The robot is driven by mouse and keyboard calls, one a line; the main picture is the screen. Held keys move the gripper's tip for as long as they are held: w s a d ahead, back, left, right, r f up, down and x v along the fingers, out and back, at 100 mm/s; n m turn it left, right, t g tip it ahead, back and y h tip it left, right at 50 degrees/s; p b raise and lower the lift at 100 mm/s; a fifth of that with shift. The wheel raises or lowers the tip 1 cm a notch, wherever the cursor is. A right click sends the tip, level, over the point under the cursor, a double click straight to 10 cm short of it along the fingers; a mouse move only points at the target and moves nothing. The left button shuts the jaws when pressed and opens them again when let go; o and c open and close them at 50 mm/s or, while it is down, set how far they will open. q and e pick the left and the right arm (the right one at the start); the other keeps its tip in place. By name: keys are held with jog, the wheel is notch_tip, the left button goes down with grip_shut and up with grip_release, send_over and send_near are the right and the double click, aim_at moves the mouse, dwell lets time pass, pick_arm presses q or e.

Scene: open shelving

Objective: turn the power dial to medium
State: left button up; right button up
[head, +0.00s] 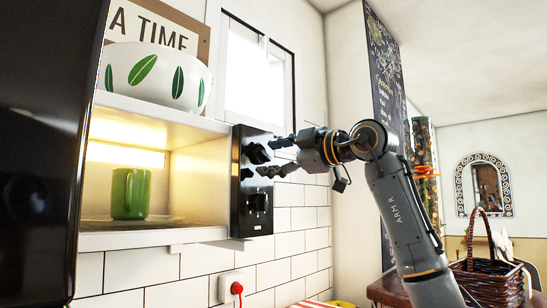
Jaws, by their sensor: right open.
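A black control panel (238,205) stands at the right side of a lit white compartment. Its upper dial (258,153) is dark and partly behind my fingers. A lower dial (258,202) sits below it, clear of the gripper. I cannot read any labels, so I cannot tell which is the power dial or its setting. My right gripper (273,156) comes in from the right with its fingers spread, one above the other, close to the upper dial. I cannot tell whether they touch it. My left gripper is not in view.
A green mug (130,194) stands inside the lit compartment. A leaf-patterned bowl (155,75) sits on top. A large black surface (40,150) fills the left edge. A red plug (236,288) is in the wall below the panel. A wicker basket (488,278) stands at lower right.

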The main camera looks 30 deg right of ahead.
jog(key=v, duration=1.2)
jog(key=shift+w, duration=0.15)
